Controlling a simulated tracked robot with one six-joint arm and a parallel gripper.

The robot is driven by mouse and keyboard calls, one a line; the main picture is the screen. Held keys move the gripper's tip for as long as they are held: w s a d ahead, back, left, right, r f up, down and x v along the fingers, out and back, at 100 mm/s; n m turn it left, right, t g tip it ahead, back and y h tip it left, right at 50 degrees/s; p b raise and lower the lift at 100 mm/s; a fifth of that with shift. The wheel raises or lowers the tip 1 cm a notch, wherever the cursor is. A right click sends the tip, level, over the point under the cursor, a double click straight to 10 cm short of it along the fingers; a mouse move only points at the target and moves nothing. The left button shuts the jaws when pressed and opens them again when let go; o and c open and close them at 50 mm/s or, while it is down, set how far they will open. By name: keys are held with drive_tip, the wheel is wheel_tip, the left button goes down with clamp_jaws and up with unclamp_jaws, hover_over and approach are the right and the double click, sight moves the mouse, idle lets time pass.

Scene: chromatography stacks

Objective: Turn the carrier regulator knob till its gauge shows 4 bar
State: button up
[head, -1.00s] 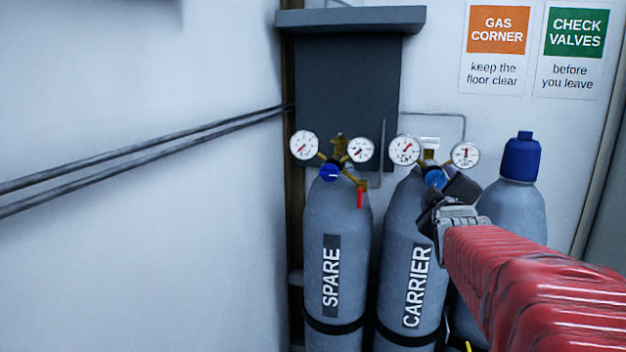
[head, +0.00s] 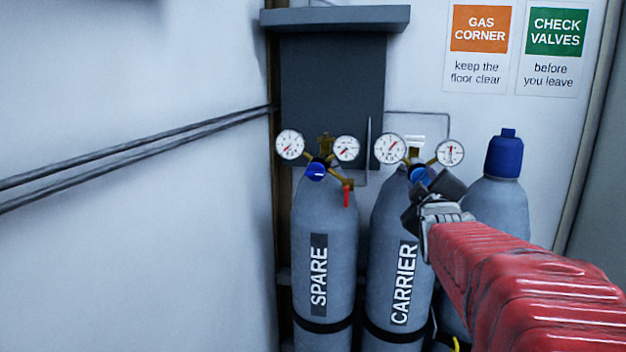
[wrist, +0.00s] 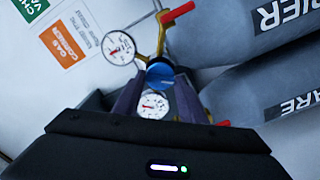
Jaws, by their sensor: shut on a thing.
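The carrier cylinder (head: 385,285) stands right of the spare cylinder (head: 308,265). Its regulator has a left gauge (head: 390,149), a right gauge (head: 450,152) and a blue knob (head: 419,174). My gripper (head: 428,184) is shut on the knob from the front right. In the wrist view, the blue knob (wrist: 160,75) is between the dark fingers, which hide its sides. A white gauge (wrist: 119,48) shows beyond it and another gauge (wrist: 152,104) between the fingers. The right gauge's needle looks close to upright in the head view; its numbers are too small to read.
The spare regulator, with its own blue knob (head: 316,171) and red lever (head: 347,196), is close at the left. A blue-capped cylinder (head: 498,207) stands at the right behind my arm. Pipes (head: 130,150) run along the left wall.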

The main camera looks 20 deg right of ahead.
drive_tip(key=shift+f+m, duration=0.2)
drive_tip(key=shift+m, duration=0.1)
drive_tip(key=o, duration=1.1)
drive_tip(key=shift+r, duration=0.1)
drive_tip(key=shift+c, duration=0.2)
drive_tip(key=shift+s+a, duration=0.1)
